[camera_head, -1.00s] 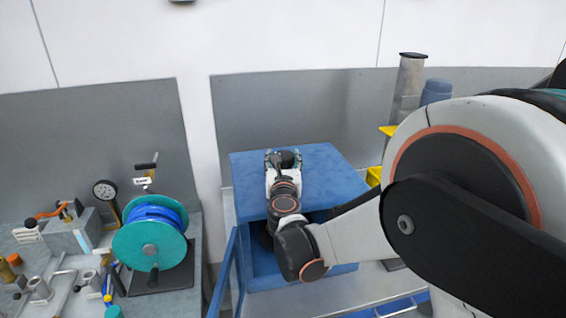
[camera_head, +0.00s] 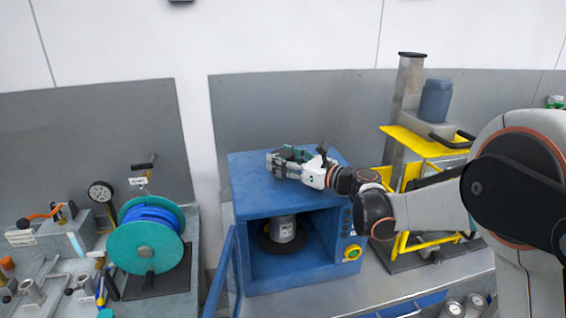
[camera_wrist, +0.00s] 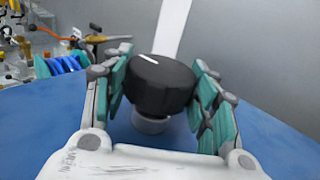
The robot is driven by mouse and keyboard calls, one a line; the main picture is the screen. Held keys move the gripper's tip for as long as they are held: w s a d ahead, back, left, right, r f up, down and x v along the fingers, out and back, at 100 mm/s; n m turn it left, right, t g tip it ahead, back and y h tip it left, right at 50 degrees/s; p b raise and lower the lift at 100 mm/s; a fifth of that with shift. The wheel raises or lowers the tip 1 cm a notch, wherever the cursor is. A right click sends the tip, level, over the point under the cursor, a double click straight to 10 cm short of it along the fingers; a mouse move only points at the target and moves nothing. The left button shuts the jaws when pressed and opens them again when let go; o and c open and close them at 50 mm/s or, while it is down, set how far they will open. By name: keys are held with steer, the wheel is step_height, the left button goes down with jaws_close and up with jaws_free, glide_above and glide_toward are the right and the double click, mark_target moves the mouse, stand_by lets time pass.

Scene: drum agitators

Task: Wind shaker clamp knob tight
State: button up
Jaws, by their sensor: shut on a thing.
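The shaker clamp knob (camera_wrist: 160,84) is a black round knob with a white line on its top, standing on a pale stem above the blue top of the shaker cabinet. In the wrist view it sits between the teal-padded fingers of my gripper (camera_wrist: 160,88), which is shut on it. In the head view my gripper (camera_head: 288,160) is over the cabinet top (camera_head: 250,185), reaching in from the right, and its fingers mostly hide the knob. Inside the open-fronted cabinet a grey can (camera_head: 282,229) stands on a dark round plate.
The blue cabinet door (camera_head: 226,272) hangs open at the left. A teal reel with blue hose (camera_head: 147,238) and a gauge (camera_head: 101,192) stand on the left bench. A yellow-framed machine (camera_head: 425,148) with a blue canister (camera_head: 435,100) stands close at the right.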

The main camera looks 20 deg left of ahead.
mark_target(283, 153)
steer(key=n+g, duration=0.2)
steer(key=g, duration=0.1)
steer(key=n+g, duration=0.2)
steer(key=g, duration=0.1)
steer(key=n+g, duration=0.2)
steer(key=g, duration=0.2)
steer(key=shift+w+n+y, duration=0.25)
steer(key=shift+n+y, duration=0.05)
steer(key=n+g+h, duration=0.1)
steer(key=g, duration=0.1)
steer(key=n+g+p, duration=0.1)
steer(key=n+g, duration=0.1)
steer(key=shift+g+h, duration=0.3)
steer(key=shift+h, duration=0.1)
steer(key=shift+n+g+h+p, duration=0.5)
steer(key=shift+n+g+h, duration=0.3)
steer(key=shift+g, duration=0.4)
steer(key=shift+a+n+g+h+p, duration=0.1)
steer(key=shift+n+g+h+p, duration=0.3)
steer(key=shift+n+g, duration=0.2)
steer(key=o, duration=1.1)
steer(key=shift+a, duration=0.1)
steer(key=shift+c, duration=0.2)
steer(key=shift+r, duration=0.1)
step_height(283, 153, up, 10)
steer(key=shift+f, duration=0.1)
